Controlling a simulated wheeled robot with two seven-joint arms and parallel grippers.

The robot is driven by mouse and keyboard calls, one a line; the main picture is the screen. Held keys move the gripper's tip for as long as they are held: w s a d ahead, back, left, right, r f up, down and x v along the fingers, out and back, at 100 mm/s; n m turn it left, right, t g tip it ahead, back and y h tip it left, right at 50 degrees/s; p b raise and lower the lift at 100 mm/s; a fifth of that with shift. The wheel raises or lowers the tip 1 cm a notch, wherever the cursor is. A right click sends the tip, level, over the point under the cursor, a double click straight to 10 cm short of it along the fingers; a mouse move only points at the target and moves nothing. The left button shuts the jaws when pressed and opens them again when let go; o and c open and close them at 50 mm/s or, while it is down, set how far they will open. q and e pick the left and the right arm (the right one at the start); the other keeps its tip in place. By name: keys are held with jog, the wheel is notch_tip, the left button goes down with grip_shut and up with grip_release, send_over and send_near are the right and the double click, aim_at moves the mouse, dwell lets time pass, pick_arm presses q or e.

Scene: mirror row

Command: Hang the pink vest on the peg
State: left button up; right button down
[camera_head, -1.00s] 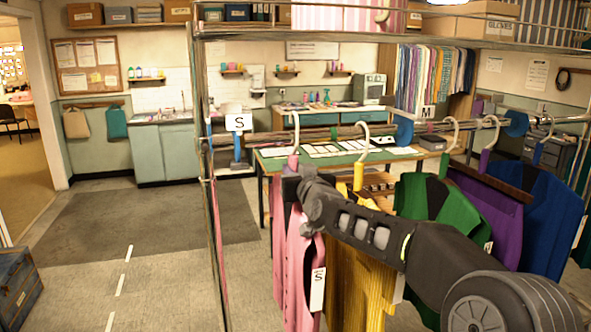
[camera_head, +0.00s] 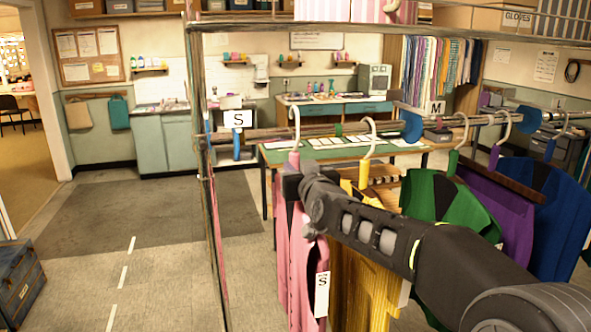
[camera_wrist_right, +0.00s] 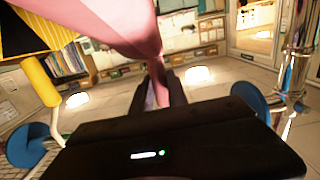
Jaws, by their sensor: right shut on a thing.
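The pink vest (camera_head: 298,268) hangs from a pale hanger hook (camera_head: 296,125) at the left end of the garment rail (camera_head: 345,129). It bears a white S tag. My right gripper (camera_head: 293,182) is shut on the pink neck of its hanger, just below the hook. The arm hides part of the vest. In the right wrist view the pink piece (camera_wrist_right: 158,85) sits between the dark fingers (camera_wrist_right: 158,92). Whether the hook bears on the rail is unclear. I cannot pick out the peg. My left gripper is not in view.
Yellow (camera_head: 362,270), green (camera_head: 440,200), purple (camera_head: 498,210) and blue (camera_head: 560,215) garments hang close to the right. A white S sign (camera_head: 238,119) and the rack's upright (camera_head: 204,200) stand left. Open floor (camera_head: 150,215) lies beyond the upright.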

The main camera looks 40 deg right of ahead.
jog(key=shift+b+v, duration=0.8)
jog(key=shift+v, duration=0.15)
jog(key=shift+b+v, duration=0.85)
jog(key=shift+v, duration=0.6)
jog(key=shift+s+a+f+b, duration=0.1)
jog(key=shift+s+a+b, duration=0.1)
jog(key=shift+s+b, duration=0.3)
jog(key=shift+s+a+f+b, duration=0.15)
jog(key=shift+s+a+b, duration=0.1)
jog(key=shift+s+b, duration=0.2)
jog(key=shift+b+v, duration=0.4)
jog(key=shift+v, duration=0.5)
jog(key=shift+r, duration=0.1)
